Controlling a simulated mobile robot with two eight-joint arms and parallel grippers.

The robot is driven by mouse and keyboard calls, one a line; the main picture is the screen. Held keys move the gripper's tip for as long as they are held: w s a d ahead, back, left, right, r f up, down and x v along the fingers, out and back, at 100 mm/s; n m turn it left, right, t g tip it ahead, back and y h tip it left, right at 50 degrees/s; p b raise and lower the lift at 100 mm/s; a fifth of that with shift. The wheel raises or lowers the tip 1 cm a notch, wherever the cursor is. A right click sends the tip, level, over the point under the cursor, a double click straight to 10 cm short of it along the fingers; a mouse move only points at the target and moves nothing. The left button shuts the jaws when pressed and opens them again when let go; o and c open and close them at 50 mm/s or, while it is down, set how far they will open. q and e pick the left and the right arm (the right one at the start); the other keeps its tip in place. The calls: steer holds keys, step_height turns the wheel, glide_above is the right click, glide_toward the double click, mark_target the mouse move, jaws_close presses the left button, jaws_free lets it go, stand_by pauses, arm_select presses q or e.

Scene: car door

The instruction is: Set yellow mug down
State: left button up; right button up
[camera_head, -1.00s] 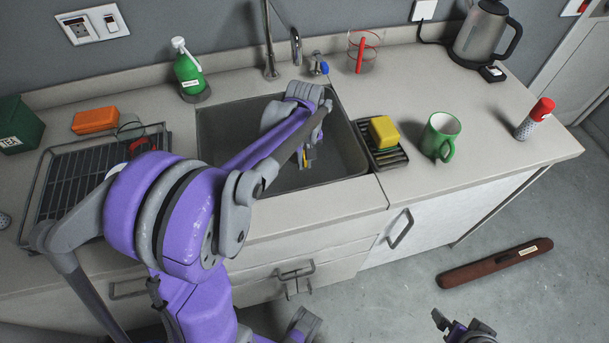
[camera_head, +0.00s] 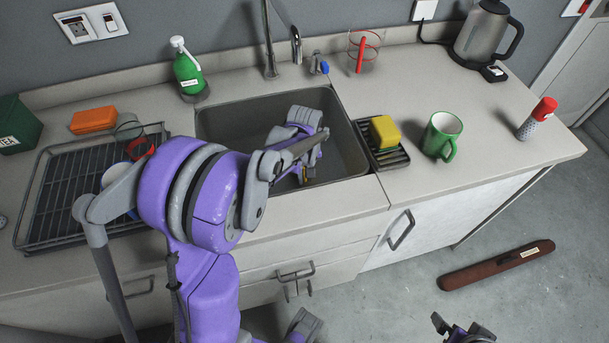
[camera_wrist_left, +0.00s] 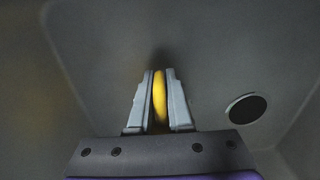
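My left gripper (camera_head: 304,173) is down inside the sink (camera_head: 240,122), mostly hidden behind its own wrist. In the left wrist view the fingers (camera_wrist_left: 159,100) are closed on a narrow, curved yellow part of the yellow mug (camera_wrist_left: 159,97); the rest of the mug is hidden. Only a small yellow patch shows by the fingers in the head view. I cannot tell whether the mug touches the sink floor. My right gripper (camera_head: 456,325) is at the bottom edge over the floor, with its fingers apart and empty.
The round dark drain (camera_wrist_left: 246,108) lies right of the fingers. A yellow sponge (camera_head: 384,131) on a black rack and a green mug (camera_head: 441,136) stand right of the sink. A dish rack (camera_head: 60,180) is at left, a green soap bottle (camera_head: 187,72) behind.

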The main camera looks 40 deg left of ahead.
arm_select(q)
steer(key=o, duration=0.4)
steer(key=shift+c, duration=0.2)
steer(key=shift+r, duration=0.3)
step_height(320, 180, up, 12)
steer(key=shift+f+p, duration=0.1)
steer(key=shift+p, duration=0.7)
